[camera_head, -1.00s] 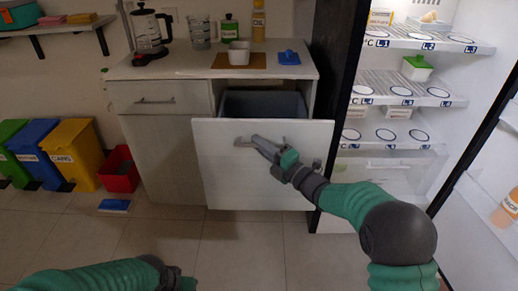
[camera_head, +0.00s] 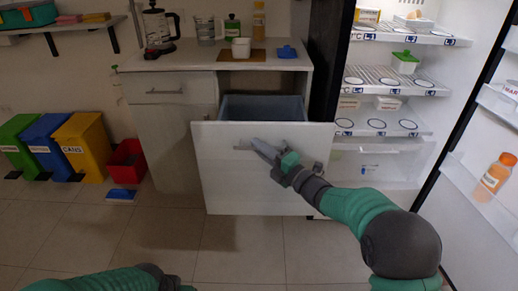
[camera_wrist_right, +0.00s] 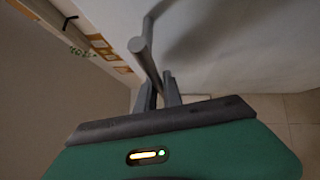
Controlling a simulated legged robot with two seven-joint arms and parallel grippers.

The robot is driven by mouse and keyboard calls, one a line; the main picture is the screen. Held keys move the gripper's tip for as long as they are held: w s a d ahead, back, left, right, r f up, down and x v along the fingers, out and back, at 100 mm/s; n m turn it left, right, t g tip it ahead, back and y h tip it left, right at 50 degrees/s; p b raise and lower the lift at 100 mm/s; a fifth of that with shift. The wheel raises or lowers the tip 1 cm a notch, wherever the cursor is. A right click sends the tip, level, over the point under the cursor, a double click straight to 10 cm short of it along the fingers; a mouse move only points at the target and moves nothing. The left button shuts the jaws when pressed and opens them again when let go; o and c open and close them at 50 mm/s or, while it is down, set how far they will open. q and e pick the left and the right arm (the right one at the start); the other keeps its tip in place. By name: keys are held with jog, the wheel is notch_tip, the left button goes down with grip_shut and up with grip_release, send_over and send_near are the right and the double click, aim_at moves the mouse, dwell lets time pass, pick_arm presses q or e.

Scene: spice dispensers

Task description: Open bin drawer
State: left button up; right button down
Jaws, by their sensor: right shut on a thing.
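The bin drawer (camera_head: 225,180) stands pulled out from the right half of the white cabinet, and the grey-blue bin (camera_head: 262,108) inside shows from above. My right gripper (camera_head: 256,147) is at the upper middle of the drawer front, shut on the drawer handle. In the right wrist view, the grey handle bar (camera_wrist_right: 150,65) runs down between the two fingers of that gripper (camera_wrist_right: 159,92). The fingers partly hide the handle in the head view. My left arm lies low at the bottom left, away from the drawer; its fingers cannot be made out.
An open fridge (camera_head: 385,130) stands right of the cabinet, with its door (camera_head: 470,150) at the far right. A red box (camera_head: 126,160) and coloured bins (camera_head: 83,147) stand on the floor at left. The countertop (camera_head: 190,60) holds kitchen items. The floor before the drawer is clear.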

jog(key=c, duration=1.5)
grip_release()
jog(key=shift+w+d+f, duration=0.2)
jog(key=shift+d+f, duration=0.1)
jog(key=shift+d, duration=0.05)
jog(key=shift+s+r, duration=0.1)
jog(key=shift+a, duration=0.1)
jog(key=p+v, duration=0.4)
jog(key=v, duration=1.3)
